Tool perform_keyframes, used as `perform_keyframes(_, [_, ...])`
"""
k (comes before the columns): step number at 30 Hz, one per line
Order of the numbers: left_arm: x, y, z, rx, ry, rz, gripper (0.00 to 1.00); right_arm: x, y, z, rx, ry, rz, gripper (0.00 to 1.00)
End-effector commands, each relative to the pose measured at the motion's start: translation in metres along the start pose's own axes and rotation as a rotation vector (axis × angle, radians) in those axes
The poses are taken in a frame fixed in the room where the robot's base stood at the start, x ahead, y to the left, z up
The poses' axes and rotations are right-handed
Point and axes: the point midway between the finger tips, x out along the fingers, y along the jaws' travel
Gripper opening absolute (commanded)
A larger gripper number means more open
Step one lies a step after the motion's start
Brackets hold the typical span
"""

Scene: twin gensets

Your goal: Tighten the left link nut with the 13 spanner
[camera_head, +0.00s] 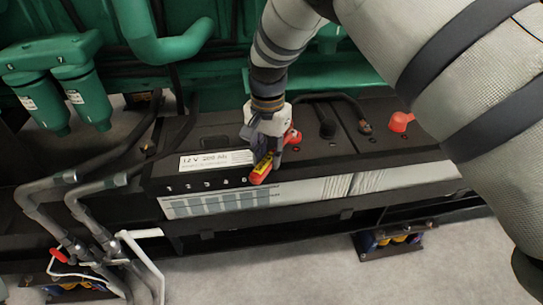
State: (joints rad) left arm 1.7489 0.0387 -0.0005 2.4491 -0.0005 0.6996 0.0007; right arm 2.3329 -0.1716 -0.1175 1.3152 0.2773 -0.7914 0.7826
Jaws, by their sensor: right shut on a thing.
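My right gripper (266,150) reaches down from the top onto the battery's top at its left half. It is shut on a red tool with a yellow label (262,168), which looks like the insulated 13 spanner. The labelled end sticks out toward the front edge of the battery. Another red piece (293,136) shows just right of the fingers; I cannot tell whether it is part of the same tool. The left link nut cannot be made out; the gripper may hide it. My left gripper is not in view.
The black battery (220,183) has a white label. A red terminal cap (401,121), a black cap (327,127) and a cable end (365,126) are right of the gripper. Green engine parts (165,40) stand behind; grey pipes (85,205) stand left. Grey floor lies in front.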

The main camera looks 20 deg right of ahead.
Motion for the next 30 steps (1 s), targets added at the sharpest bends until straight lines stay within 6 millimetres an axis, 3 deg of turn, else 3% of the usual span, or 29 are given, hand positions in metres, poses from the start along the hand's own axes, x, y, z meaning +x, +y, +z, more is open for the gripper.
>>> perform_keyframes(30, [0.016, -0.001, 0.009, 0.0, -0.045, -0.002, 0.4, -0.002, -0.024, -0.003, 0.145, 0.007, -0.012, 0.0])
